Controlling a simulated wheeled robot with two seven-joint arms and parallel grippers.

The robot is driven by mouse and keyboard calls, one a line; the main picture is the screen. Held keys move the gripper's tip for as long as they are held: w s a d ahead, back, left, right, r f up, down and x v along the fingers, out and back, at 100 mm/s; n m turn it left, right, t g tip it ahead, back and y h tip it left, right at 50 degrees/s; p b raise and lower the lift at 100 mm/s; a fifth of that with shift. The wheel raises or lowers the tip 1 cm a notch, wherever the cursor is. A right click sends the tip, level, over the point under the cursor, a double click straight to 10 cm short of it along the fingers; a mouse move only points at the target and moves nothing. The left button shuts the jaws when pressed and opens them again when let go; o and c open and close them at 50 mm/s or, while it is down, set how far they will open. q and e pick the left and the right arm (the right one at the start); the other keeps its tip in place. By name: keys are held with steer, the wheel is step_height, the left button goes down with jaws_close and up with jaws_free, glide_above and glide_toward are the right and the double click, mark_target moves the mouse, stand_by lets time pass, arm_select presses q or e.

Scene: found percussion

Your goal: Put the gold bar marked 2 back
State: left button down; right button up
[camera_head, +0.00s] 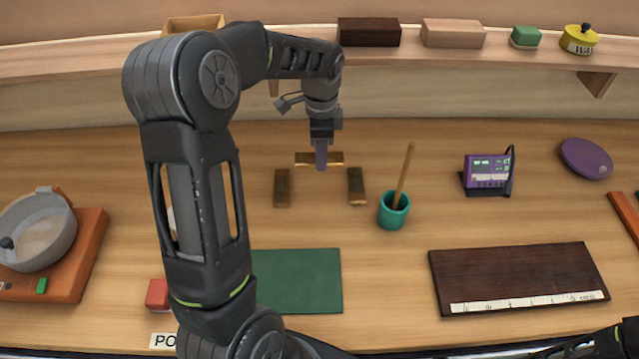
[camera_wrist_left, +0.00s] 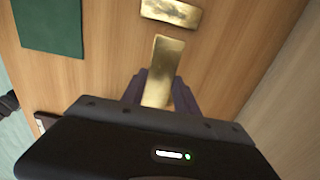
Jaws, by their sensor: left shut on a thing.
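A gold bar (camera_head: 305,158) lies crosswise at my left gripper (camera_head: 321,161), which points down and is shut on it. In the left wrist view the held gold bar (camera_wrist_left: 163,68) sits between the fingers of my left gripper (camera_wrist_left: 158,92). I cannot tell whether it touches the bench. A second gold bar (camera_head: 282,187) lies to the left and a third gold bar (camera_head: 356,186) to the right, both nearer the front. One loose gold bar also shows in the left wrist view (camera_wrist_left: 171,12). No number is readable on any bar. My right gripper does not show.
A teal cup with a stick (camera_head: 393,212) stands right of the bars. A green mat (camera_head: 300,285) and a dark board (camera_head: 520,278) lie in front. A purple device (camera_head: 487,172) stands at right. A shelf (camera_head: 440,55) with blocks runs along the back.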

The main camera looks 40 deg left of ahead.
arm_select(q)
glide_above(321, 189)
step_height(321, 189, down, 6)
steer(key=shift+w+a+r, duration=0.15)
steer(key=shift+f, duration=1.9)
steer(key=shift+f, duration=0.1)
steer(key=c, duration=0.9)
jaws_free()
step_height(321, 189, up, 12)
steer(key=shift+r, duration=0.1)
